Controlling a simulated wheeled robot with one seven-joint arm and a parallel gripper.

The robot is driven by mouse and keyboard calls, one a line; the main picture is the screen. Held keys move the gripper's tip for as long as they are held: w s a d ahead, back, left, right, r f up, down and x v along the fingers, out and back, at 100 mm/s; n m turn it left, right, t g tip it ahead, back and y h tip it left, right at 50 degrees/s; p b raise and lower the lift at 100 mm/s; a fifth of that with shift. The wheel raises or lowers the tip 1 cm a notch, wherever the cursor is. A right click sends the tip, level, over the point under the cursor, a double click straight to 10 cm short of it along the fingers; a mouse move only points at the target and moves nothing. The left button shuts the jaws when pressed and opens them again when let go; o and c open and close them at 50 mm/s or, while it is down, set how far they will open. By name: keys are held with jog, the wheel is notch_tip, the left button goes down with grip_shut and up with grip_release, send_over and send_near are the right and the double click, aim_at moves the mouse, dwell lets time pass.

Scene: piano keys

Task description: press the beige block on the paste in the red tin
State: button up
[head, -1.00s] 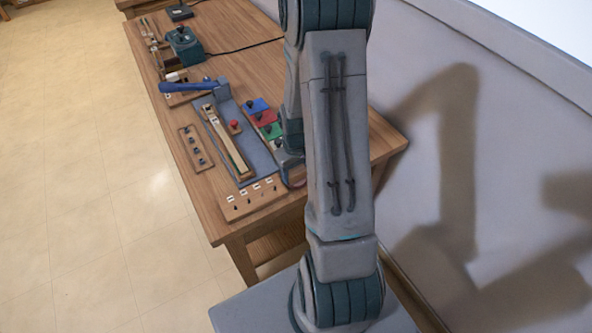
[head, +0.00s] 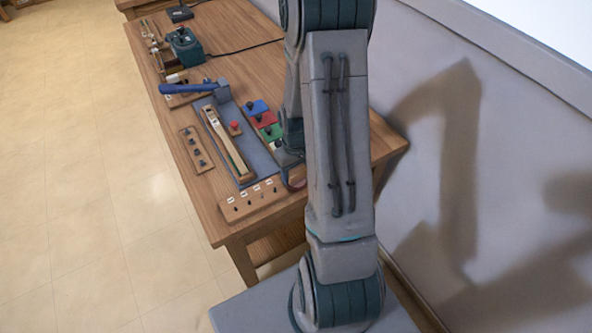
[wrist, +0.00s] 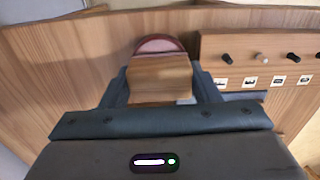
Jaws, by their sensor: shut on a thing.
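The beige block (wrist: 160,80), with wood grain, is held between the two fingers of my gripper (wrist: 160,88) in the wrist view. The red tin (wrist: 181,44) is round, with pink paste (wrist: 158,45) inside. The block hides the near part of the tin and paste; I cannot tell whether it touches the paste. In the head view the tin (head: 298,184) shows small at the table's near right corner, with my gripper just above it, mostly hidden by my arm.
A wooden board with small pegs and white labels (head: 254,199) lies just beside the tin; it also shows in the wrist view (wrist: 260,45). Coloured plates (head: 264,119), a blue-handled lever (head: 190,87) and a long wooden piece (head: 228,145) lie farther back. The wall is at right.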

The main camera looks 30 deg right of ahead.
aim_at(296, 170)
jog(key=shift+r+p, duration=1.85)
jog(key=shift+r, duration=1.2)
